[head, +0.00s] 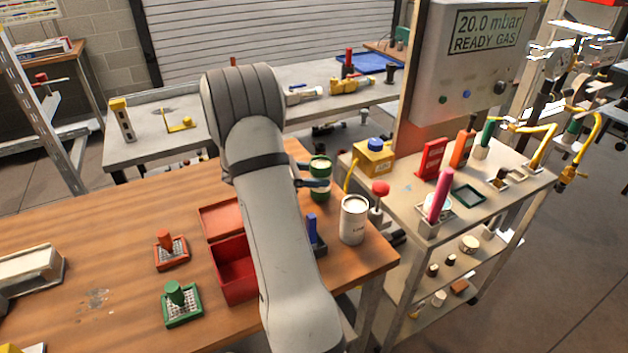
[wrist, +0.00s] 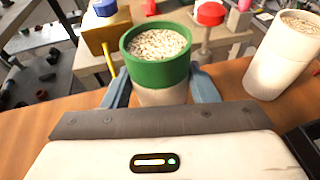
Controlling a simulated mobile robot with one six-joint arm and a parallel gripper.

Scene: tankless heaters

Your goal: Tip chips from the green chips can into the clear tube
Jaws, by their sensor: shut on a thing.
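The green chips can (head: 319,167) is upright between the fingers of my gripper (head: 316,184), near the right end of the wooden table. In the wrist view the can (wrist: 160,72) has a green upper band and a pale lower part. It is open at the top and full of pale chips. My gripper's two blue-grey fingers (wrist: 160,92) are shut on its sides. I cannot tell whether the can's base touches the table. I cannot make out a clear tube in either view.
A white can (head: 353,222) stands close by on the wooden table (head: 100,240); its pale fill shows in the wrist view (wrist: 285,55). A red open box (head: 232,270) and a blue upright piece (head: 313,232) are near my arm. A crowded cart (head: 480,215) stands right.

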